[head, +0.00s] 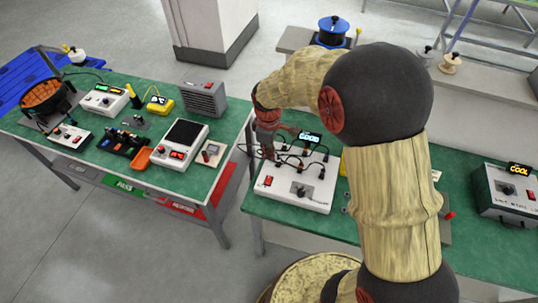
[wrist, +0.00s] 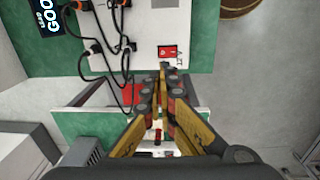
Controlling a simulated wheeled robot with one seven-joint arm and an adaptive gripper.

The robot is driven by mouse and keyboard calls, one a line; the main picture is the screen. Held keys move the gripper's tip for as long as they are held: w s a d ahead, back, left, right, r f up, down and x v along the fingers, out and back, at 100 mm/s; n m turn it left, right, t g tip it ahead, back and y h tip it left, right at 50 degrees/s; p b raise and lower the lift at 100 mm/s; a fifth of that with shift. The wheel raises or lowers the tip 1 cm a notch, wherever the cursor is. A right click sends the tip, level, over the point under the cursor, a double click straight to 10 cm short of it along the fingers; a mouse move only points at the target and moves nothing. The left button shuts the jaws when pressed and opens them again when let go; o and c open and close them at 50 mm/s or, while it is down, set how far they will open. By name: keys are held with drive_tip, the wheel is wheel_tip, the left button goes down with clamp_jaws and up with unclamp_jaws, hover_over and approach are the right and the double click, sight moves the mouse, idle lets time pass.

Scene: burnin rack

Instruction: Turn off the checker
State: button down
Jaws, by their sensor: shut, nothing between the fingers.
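The checker is a white box (head: 318,190) on the right green bench, with plugged black leads, a knob and a lit display reading "GOOD" (head: 310,137). In the wrist view its white top (wrist: 150,30) fills the upper middle, and the display (wrist: 47,15) is at the upper left. Its red rocker switch (head: 266,181) is at the front left corner; it also shows in the wrist view (wrist: 167,51). My gripper (head: 268,157) is shut and empty above the checker's left side. In the wrist view its fingertips (wrist: 164,72) appear just below the switch. I cannot tell whether they touch it.
Black leads (wrist: 100,45) loop over the checker close to my gripper. A second green bench (head: 215,135) with several devices stands at the left, across a gap. A box reading "COOL" (head: 505,193) is at the far right. A blue pot (head: 333,30) stands behind.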

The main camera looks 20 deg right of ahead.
sight(270, 179)
drive_tip(key=shift+s+a+r+t+b, duration=0.15)
drive_tip(key=shift+s+a+b, duration=0.1)
drive_tip(key=shift+s+b, duration=0.3)
drive_tip(key=shift+s+a+r+t+b, duration=0.1)
drive_tip(key=shift+s+a+t+b, duration=0.1)
drive_tip(key=shift+s+b, duration=0.35)
drive_tip(key=f+b, duration=0.1)
drive_tip(key=f, duration=0.3)
drive_tip(key=f+b, duration=0.1)
drive_tip(key=f, duration=0.4)
drive_tip(key=w+d+f+b, duration=0.1)
drive_tip(key=f, duration=0.3)
drive_tip(key=shift+w+f, duration=0.1)
drive_tip(key=shift+f, duration=0.35)
